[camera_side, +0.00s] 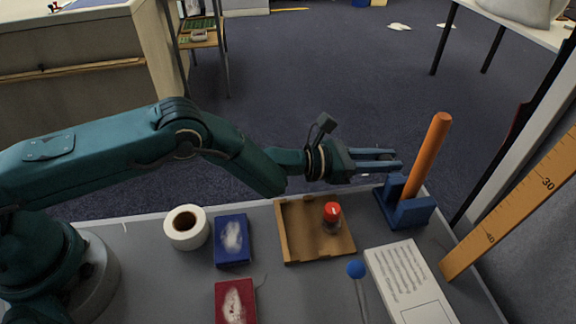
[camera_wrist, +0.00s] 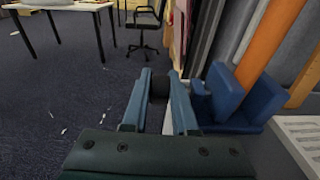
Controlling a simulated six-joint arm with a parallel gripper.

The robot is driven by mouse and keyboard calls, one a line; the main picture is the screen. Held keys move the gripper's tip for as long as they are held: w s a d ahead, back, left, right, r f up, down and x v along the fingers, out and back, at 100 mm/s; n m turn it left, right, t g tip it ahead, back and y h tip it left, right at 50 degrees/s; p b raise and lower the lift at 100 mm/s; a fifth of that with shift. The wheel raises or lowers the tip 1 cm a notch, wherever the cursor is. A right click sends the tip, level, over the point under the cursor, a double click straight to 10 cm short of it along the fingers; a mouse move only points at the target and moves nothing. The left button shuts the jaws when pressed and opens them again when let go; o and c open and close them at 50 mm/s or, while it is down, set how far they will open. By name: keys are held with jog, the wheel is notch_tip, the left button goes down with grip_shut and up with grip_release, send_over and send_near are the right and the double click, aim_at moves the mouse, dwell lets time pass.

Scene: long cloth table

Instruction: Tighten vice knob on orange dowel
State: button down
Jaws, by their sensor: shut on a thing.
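The orange dowel (camera_side: 428,155) stands tilted, leaning right at the top, in the blue vice (camera_side: 408,212) at the table's far right edge. My gripper (camera_side: 399,160) reaches in from the left, level with the dowel's lower half. In the wrist view, the blue vice (camera_wrist: 228,95) and the orange dowel (camera_wrist: 264,42) are right of my gripper (camera_wrist: 160,76). The gripper is shut on a dark knob (camera_wrist: 158,90) between its fingertips. The knob cannot be made out in the side view, and its link to the vice is hidden.
A wooden tray (camera_side: 290,230) holds a red-capped jar (camera_side: 332,215). Left are a white tape roll (camera_side: 186,228), a blue box (camera_side: 232,241) and a red box (camera_side: 235,302).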

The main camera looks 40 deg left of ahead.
jog(key=c, duration=1)
grip_release()
jog(key=shift+s+a, duration=0.1)
jog(key=shift+v, duration=2.5)
